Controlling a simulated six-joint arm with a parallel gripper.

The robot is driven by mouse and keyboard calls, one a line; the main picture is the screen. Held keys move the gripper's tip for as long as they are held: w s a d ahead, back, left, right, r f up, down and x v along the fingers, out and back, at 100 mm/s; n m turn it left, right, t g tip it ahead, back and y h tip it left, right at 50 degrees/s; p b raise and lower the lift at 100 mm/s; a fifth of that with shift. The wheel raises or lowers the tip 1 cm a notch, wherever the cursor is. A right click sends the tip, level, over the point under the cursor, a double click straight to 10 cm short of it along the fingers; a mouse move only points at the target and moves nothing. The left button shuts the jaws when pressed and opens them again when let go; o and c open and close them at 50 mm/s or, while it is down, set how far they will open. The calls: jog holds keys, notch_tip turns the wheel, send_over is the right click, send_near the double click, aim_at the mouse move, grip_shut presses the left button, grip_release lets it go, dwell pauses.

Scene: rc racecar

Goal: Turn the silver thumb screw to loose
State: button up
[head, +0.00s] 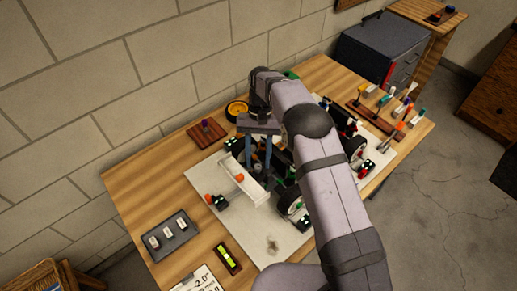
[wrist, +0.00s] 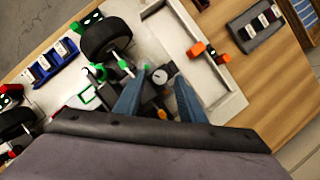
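My gripper (head: 259,168) points down over the front of the partly disassembled RC car (head: 290,200) on the white board. In the wrist view its two blue fingers (wrist: 160,76) are apart, with a gap between them. A small round silver piece, which looks like the thumb screw (wrist: 163,73), shows between the fingertips. I cannot tell whether either finger touches it. In the head view the screw is hidden by my gripper and the car parts.
Black wheels (wrist: 105,38) flank the car. A grey tray (head: 172,237) and a green level (head: 228,259) lie at the front left. A rack of coloured-handled tools (head: 375,112) stands at the right.

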jog(key=b+v, duration=0.1)
jog(key=v, duration=0.5)
jog(key=shift+r, duration=0.35)
jog(key=shift+w, duration=0.15)
jog(key=s+d+r+t, duration=0.35)
jog(key=s+d, duration=0.25)
jog(key=d, duration=0.6)
jog(key=s+d+f, duration=0.2)
jog(key=s+d, duration=0.2)
jog(key=s, duration=0.5)
jog(key=s+d+f+t, duration=0.1)
jog(key=s+d, duration=0.3)
jog(key=s, duration=0.4)
jog(key=shift+s+f, duration=0.35)
jog(key=shift+s, duration=0.05)
